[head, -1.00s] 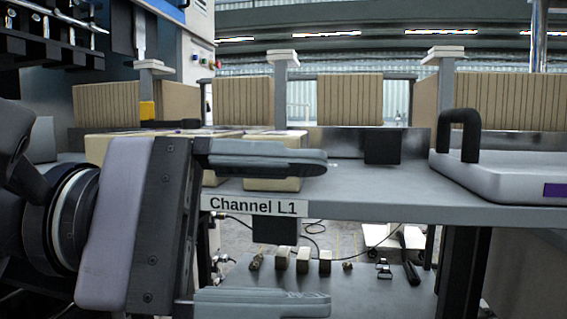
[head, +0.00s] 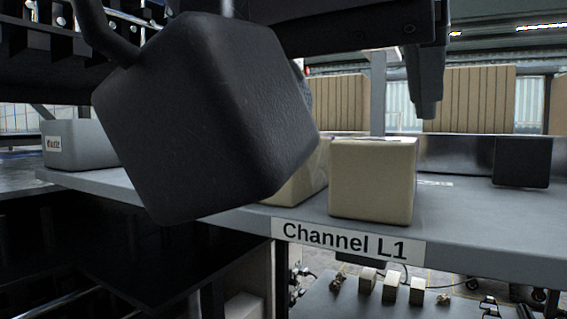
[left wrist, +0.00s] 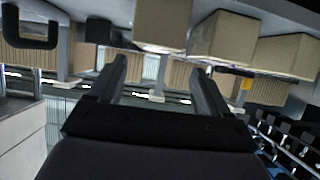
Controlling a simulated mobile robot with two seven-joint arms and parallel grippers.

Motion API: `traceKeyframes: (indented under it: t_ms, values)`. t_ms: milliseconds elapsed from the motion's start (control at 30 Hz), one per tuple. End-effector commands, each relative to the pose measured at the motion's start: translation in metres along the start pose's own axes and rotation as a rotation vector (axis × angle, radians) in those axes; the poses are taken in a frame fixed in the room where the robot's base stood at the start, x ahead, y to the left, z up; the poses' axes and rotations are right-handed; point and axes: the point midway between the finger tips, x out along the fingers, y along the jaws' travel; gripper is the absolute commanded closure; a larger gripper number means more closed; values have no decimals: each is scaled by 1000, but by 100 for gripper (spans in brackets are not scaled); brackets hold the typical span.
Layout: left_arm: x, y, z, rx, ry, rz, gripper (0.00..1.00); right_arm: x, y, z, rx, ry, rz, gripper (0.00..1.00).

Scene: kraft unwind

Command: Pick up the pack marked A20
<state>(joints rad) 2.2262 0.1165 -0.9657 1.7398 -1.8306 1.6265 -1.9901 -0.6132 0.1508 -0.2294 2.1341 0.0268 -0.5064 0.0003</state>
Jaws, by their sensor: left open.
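A tan pack (head: 372,180) stands on the grey shelf above the "Channel L1" label. A second tan pack (head: 302,182) stands beside it to the left, partly hidden by a large dark shape close to the camera. I cannot read an A20 marking on either. My left gripper (head: 427,90) shows at the upper right in the head view, fingers pointing down, above and apart from the front pack. In the left wrist view, which is upside down, my left gripper (left wrist: 162,88) is open and empty, with several tan packs (left wrist: 160,24) past the fingers. My right gripper is not in view.
The "Channel L1" label (head: 347,240) is on the shelf's front edge. A black block (head: 522,162) stands on the shelf to the right, with clear surface between. A grey bin (head: 78,146) is at the left. Small tan blocks (head: 390,288) lie on a lower surface.

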Motion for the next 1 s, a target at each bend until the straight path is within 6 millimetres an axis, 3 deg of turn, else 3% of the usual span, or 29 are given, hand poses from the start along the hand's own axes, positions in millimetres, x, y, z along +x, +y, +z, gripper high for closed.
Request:
traceKeyframes:
  t_ms: [500,833,867,1000]
  values:
    - [62,7,3,12,1,-1,22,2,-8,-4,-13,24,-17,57]
    - [70,6,2,13,3,-2,22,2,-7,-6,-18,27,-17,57]
    - [70,6,2,13,3,-2,28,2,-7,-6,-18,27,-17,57]
    - [70,6,2,12,3,-2,71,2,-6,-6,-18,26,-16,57]
